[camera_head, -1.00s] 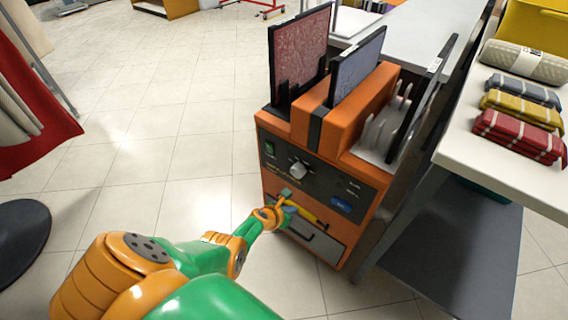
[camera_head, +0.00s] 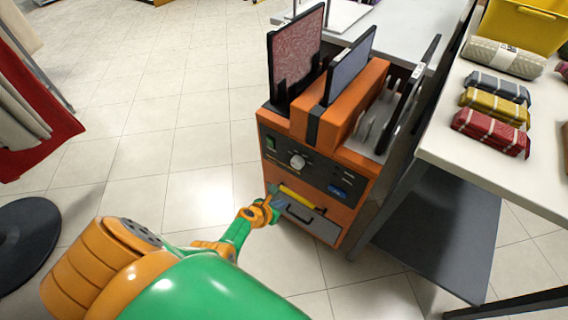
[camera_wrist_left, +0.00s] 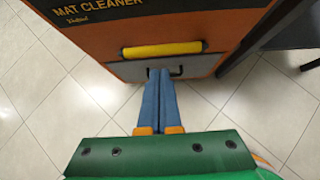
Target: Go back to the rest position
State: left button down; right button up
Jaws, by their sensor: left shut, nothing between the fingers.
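My left gripper (camera_head: 272,195) is in front of the orange mat cleaner machine (camera_head: 352,172), near its lower front. In the left wrist view the two blue fingers (camera_wrist_left: 159,95) are together and hold nothing. They point at the machine's lower front, below a yellow handle (camera_wrist_left: 162,49) and over a grey drawer with a dark handle. In the head view the yellow handle (camera_head: 298,196) is just right of the fingers. I cannot tell whether the fingertips touch the machine. My right gripper is not in view.
A white table (camera_head: 455,143) with rolled mats and folded red, yellow and grey cloths stands right of the machine. Upright mats (camera_head: 297,55) stand in the machine's top. A red-covered rack (camera_head: 45,125) and a black round base (camera_head: 22,240) are at left. The tiled floor between is clear.

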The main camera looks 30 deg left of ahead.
pick_arm(q)
jog(key=shift+s+r+p, duration=0.25)
jog(key=shift+s+r, duration=0.05)
jog(key=shift+r, duration=0.2)
jog(key=shift+s+r+p, duration=0.2)
jog(key=shift+s+r, duration=0.05)
jog(key=shift+r, duration=0.25)
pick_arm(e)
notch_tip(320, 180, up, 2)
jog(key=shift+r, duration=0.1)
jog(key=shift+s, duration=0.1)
pick_arm(q)
jog(key=s+d+f+n+g+p, duration=0.1)
jog(key=s+d+n+g+p, duration=0.1)
jog(key=s+n, duration=0.8)
jog(key=s+d+f+n+g+p, duration=0.1)
jog(key=s+f+n+g+p, duration=0.1)
jog(key=s+n, duration=0.9)
jog(key=s+d+f+n+g+p, duration=0.2)
jog(key=s+n+g, duration=0.2)
jog(key=s+n, duration=0.7)
jog(key=shift+d+n+p, duration=0.35)
jog(key=shift+n+p, duration=0.05)
jog(key=shift+n, duration=0.5)
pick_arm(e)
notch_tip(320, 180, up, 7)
